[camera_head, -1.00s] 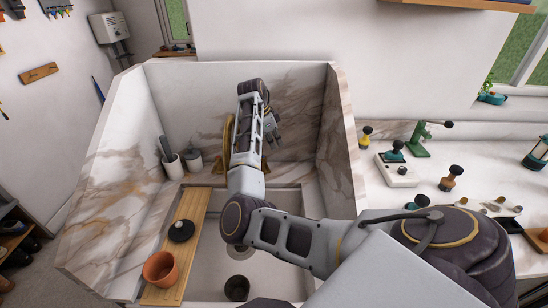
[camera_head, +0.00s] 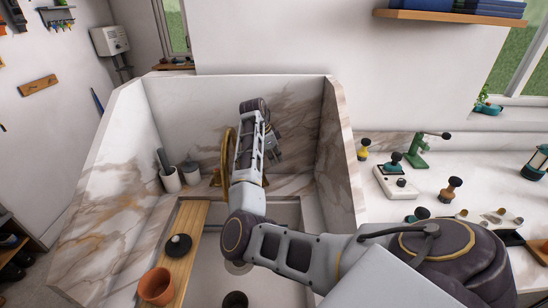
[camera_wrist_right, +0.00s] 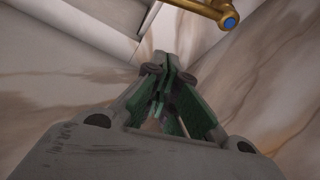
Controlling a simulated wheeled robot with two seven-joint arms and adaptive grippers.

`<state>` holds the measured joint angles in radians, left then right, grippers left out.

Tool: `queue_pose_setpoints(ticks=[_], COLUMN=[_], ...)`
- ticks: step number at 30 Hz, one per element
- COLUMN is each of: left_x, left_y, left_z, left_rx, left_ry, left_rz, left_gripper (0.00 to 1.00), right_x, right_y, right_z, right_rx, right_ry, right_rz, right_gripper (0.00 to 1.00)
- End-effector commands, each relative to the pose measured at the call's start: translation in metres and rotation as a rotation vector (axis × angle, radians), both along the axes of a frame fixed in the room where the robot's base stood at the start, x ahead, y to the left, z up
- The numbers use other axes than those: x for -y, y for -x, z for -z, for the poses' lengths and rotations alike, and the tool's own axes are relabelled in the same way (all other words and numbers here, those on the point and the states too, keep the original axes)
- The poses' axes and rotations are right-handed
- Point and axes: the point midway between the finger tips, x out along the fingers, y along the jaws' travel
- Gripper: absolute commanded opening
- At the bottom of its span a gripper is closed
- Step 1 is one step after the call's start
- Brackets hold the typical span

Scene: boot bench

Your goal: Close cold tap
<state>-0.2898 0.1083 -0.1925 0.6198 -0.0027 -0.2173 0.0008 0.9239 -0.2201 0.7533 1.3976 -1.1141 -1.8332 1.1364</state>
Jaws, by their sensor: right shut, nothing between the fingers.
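The brass tap (camera_head: 227,152) stands at the back of the marble-walled sink, partly hidden behind my right arm. In the right wrist view, a brass tap part with a blue end (camera_wrist_right: 230,22) shows at the top edge, right of centre. My right gripper (camera_wrist_right: 168,68) is shut and empty, with its green-lined fingers together. It is below and left of the blue end in that view, apart from it. In the head view the right gripper (camera_head: 273,142) is just right of the tap, partly hidden by my own wrist. My left gripper is not in view.
Marble walls (camera_head: 336,140) enclose the sink at the back and sides. A wooden board (camera_head: 190,220) on the left carries a terracotta pot (camera_head: 157,286) and a black round item (camera_head: 178,247). A dark cup (camera_head: 235,300) is in the basin.

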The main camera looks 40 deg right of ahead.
Motion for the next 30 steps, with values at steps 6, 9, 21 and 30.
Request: queue_pose_setpoints(ticks=[6,9,21,30], left_x=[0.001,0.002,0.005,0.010], left_y=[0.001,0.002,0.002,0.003], left_z=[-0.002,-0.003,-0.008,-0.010], left_rx=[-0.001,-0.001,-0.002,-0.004], left_ry=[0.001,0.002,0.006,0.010], left_rz=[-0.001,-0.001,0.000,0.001], left_gripper=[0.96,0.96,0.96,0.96], right_x=[0.009,0.013,0.006,-0.012], right_y=[0.005,0.006,0.002,-0.005], right_z=[0.027,0.039,0.072,0.076], right_rx=[-0.003,-0.002,0.000,0.001], right_ry=[0.000,0.000,-0.001,0.000], right_rz=[0.000,0.000,-0.003,-0.001], right_gripper=[0.00,0.00,0.00,0.00])
